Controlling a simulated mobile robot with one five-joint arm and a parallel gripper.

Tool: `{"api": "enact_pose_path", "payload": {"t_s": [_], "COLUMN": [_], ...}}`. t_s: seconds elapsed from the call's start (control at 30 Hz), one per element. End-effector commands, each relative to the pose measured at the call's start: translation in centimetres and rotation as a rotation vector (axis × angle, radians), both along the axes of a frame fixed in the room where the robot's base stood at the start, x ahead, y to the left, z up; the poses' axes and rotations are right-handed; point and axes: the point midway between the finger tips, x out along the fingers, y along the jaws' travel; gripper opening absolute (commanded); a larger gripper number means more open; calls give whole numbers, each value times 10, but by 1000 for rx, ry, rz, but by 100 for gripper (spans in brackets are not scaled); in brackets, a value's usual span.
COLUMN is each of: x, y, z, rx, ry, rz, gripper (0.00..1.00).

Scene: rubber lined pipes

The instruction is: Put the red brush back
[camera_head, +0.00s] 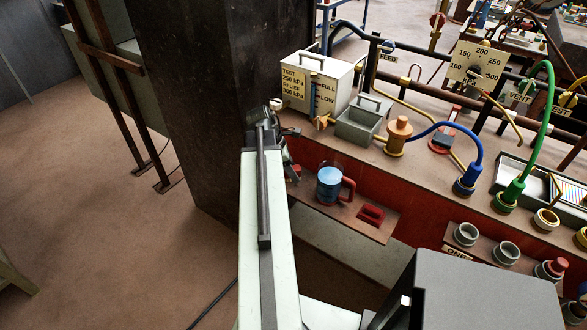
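No object is clearly recognisable as the red brush. A small red-and-black object (443,138) lies on the bench top, right of the tan knob fitting; it is too small to identify surely. A red slotted block (371,214) sits on the low front shelf, right of a blue cup with a red handle (329,186). My gripper (288,150) is at the far end of my pale arm, beside the left end of the bench and left of the cup. The arm partly hides it, so its fingers and anything between them cannot be made out.
A dark column (195,90) stands close left of my arm. The bench holds a white test tank (316,85), a grey open box (361,119), a tan knob fitting (398,132), and blue and green hoses. Open brown floor (110,240) lies at left.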

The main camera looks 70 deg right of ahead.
Motion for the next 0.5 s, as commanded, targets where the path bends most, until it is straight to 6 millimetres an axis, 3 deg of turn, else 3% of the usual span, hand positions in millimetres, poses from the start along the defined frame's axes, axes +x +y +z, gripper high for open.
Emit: {"api": "enact_pose_path", "payload": {"t_s": [0.27,0.5], "x": [0,11], "y": [0,7], "z": [7,46], "rx": [0,0], "ry": [0,0], "rz": [0,0], "gripper": [51,51]}}
